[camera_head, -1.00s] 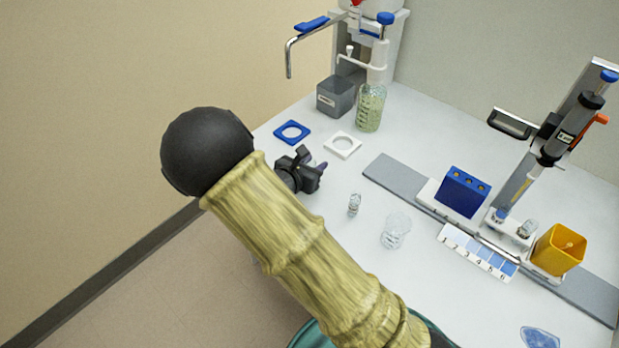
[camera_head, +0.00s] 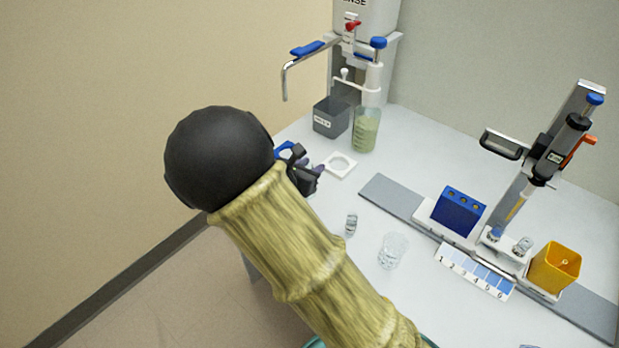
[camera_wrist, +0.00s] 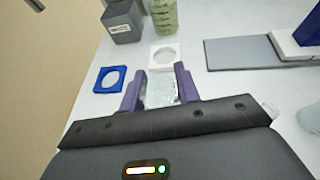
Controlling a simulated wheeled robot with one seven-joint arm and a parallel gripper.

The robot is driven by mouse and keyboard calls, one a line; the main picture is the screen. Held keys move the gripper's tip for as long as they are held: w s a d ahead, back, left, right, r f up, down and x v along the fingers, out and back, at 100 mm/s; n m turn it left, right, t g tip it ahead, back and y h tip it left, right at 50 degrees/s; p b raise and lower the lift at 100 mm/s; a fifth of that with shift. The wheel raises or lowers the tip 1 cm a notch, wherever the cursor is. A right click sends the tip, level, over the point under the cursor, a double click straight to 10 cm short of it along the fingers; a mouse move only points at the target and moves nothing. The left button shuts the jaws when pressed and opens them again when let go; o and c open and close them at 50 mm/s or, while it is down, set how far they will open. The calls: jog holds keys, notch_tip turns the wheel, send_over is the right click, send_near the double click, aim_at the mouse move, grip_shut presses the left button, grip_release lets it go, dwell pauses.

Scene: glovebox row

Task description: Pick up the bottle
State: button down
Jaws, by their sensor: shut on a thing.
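My gripper (camera_wrist: 160,88) has its purple fingers shut on a small clear glass bottle (camera_wrist: 159,92), seen in the wrist view. My gripper (camera_head: 311,172) is also in the head view, where the held bottle is hidden behind my gripper and arm. I cannot tell how far the bottle is above the bench. Ahead of the fingers in the wrist view lie a blue square ring (camera_wrist: 97,79) on the left and a white square ring (camera_wrist: 178,56). A bottle with greenish contents (camera_head: 365,130) stands under the dispenser pump at the back.
A grey bin (camera_head: 331,118) stands beside the greenish bottle. A small glass vial (camera_head: 350,224) and a clear beaker (camera_head: 392,251) stand on the bench (camera_head: 420,135). To the right are a grey rail (camera_head: 391,196), a blue block (camera_head: 459,211), a pipette stand and a yellow cup (camera_head: 553,269).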

jog(key=shift+r, duration=1.6)
